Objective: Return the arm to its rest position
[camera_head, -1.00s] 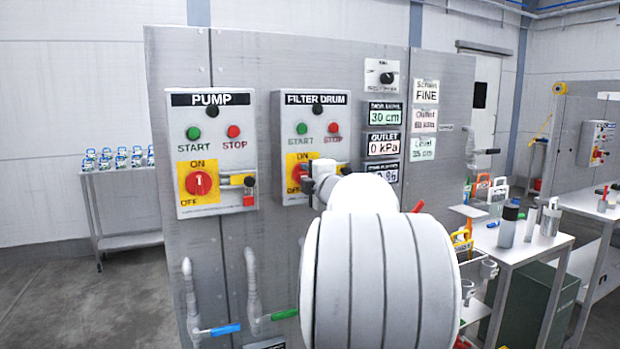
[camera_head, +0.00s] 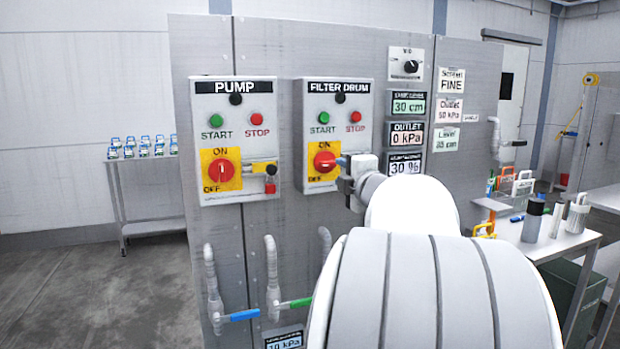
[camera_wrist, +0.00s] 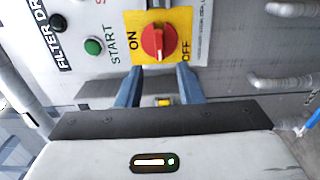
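My arm (camera_head: 425,290) reaches from the lower right toward the control panel. My gripper (camera_head: 346,181) is in front of the lower right part of the FILTER DRUM box (camera_head: 339,102). In the wrist view its two blue fingers (camera_wrist: 158,88) are spread apart with nothing held between them. The red FILTER DRUM knob (camera_head: 325,161) on its yellow plate lies just beyond the fingertips; it also shows in the wrist view (camera_wrist: 158,42). The fingers look clear of the knob, though the exact gap is hard to tell.
The PUMP box (camera_head: 234,125) with a padlock (camera_head: 270,186) is left of the FILTER DRUM box. Pipes with blue (camera_head: 245,315) and green (camera_head: 297,303) valve handles stand below. A bench (camera_head: 572,222) with cups and tools is right. Open floor (camera_head: 80,285) lies left.

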